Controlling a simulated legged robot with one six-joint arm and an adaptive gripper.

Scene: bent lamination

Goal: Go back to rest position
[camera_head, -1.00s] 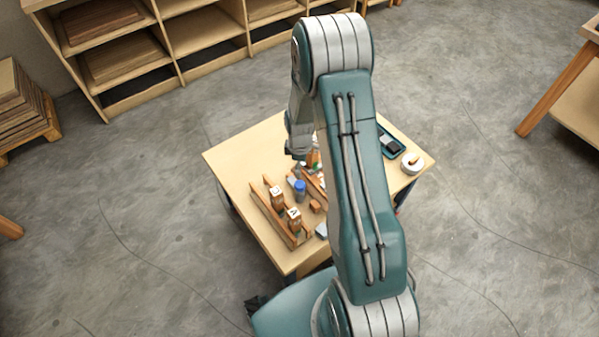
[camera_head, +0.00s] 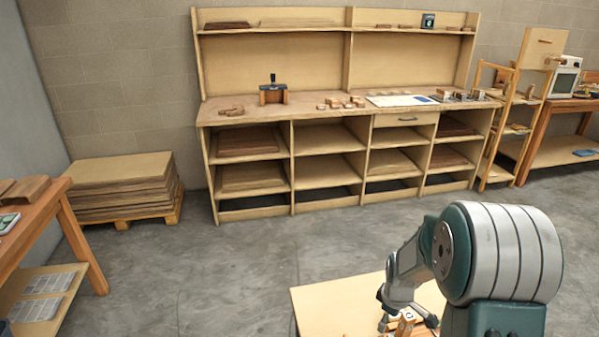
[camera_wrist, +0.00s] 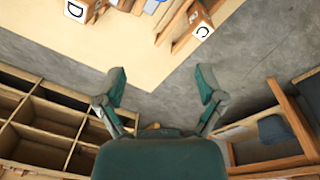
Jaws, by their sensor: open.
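My gripper (camera_wrist: 161,76) is open, with its two fingers spread wide and nothing between them in the wrist view. In the head view my gripper (camera_head: 406,318) hangs over the small light-wood table (camera_head: 335,305), fingers pointing down. A wooden block (camera_head: 405,323) shows by the fingers there; the view does not tell whether they touch. In the wrist view a block marked C (camera_wrist: 202,29) and a block marked D (camera_wrist: 77,9) lie at the top, apart from the fingers. My arm's large joint covers part of the head view at the lower right.
A long workbench with shelves (camera_head: 330,117) stands along the back wall. Stacked boards (camera_head: 123,180) are at the left, beside another table (camera_head: 30,240). A shelf rack (camera_head: 500,140) stands at the right. The concrete floor between them is clear.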

